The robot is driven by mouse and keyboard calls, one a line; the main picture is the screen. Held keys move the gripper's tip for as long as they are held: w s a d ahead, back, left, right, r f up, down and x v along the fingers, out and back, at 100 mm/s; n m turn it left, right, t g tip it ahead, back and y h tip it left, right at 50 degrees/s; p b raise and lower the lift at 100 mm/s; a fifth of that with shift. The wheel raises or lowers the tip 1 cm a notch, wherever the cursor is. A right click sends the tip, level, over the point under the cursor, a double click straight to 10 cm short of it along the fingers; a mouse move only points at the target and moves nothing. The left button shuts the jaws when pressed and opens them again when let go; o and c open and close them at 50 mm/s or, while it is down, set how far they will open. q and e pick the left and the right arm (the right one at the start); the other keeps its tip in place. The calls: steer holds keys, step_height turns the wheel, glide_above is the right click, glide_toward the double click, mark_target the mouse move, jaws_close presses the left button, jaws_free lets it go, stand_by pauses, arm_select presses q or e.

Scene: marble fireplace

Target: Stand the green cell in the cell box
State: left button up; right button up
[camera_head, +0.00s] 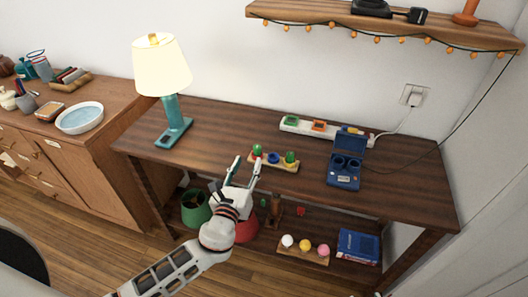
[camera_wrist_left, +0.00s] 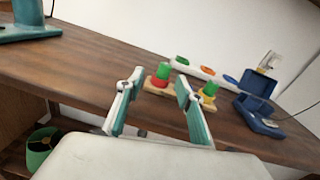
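A wooden stand (camera_head: 284,167) on the table holds a row of short coloured pieces. At its left a green cylinder (camera_head: 257,150) sits on a red base, a blue piece (camera_head: 273,158) is in the middle, and a second green cylinder (camera_head: 291,156) is at the right on a yellow base. I cannot tell which is the green cell. The blue cell box (camera_head: 343,182) stands to the right with its lid up and two round wells. It also shows in the left wrist view (camera_wrist_left: 262,122). My left gripper (camera_head: 247,163) is open and empty, in front of the stand's left end.
A teal lamp (camera_head: 170,114) stands at the table's left. A white strip (camera_head: 300,127) with coloured sockets lies behind the stand, near a wall plug (camera_head: 414,98) with a cord. A lower shelf holds several balls and a blue box (camera_head: 358,246). The table's right end is clear.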

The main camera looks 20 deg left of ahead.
mark_target(256, 151)
arm_select(q)
steer(key=shift+w+d+f+m+h, duration=0.1)
steer(key=shift+w+d+m+h, duration=0.45)
steer(key=shift+m, duration=0.55)
steer(key=shift+w+d, duration=0.1)
steer(key=shift+w, duration=0.8)
steer(key=w, duration=0.5)
steer(key=shift+w+a, duration=0.2)
steer(key=shift+w, duration=0.1)
steer(key=shift+c, duration=0.4)
jaws_close()
